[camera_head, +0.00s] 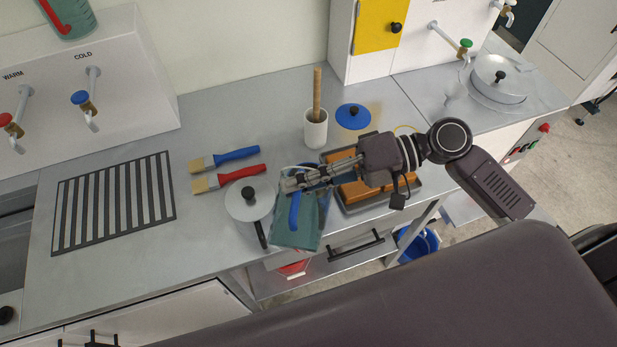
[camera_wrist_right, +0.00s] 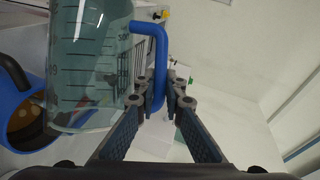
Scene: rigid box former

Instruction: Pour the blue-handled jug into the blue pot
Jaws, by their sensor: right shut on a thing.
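The teal, see-through jug (camera_head: 297,228) has a blue handle (camera_wrist_right: 157,60) and dark measuring marks. My right gripper (camera_head: 292,184) is shut on the blue handle and holds the jug by the counter's front edge. The wrist view shows the handle between the fingertips (camera_wrist_right: 160,92). In that view the blue pot (camera_wrist_right: 27,112), with a dark handle and something orange inside, is at the left, partly hidden by the jug. In the head view the pot is mostly hidden behind the gripper and jug. I cannot tell whether anything is in the jug. My left gripper is not in view.
A white-lidded pot (camera_head: 249,203) stands just left of the jug. A tray with orange blocks (camera_head: 362,190) lies to the right. A blue lid (camera_head: 353,117), a mortar with pestle (camera_head: 316,128) and blue and red brushes (camera_head: 229,177) lie behind. The left counter has a striped grate (camera_head: 113,204).

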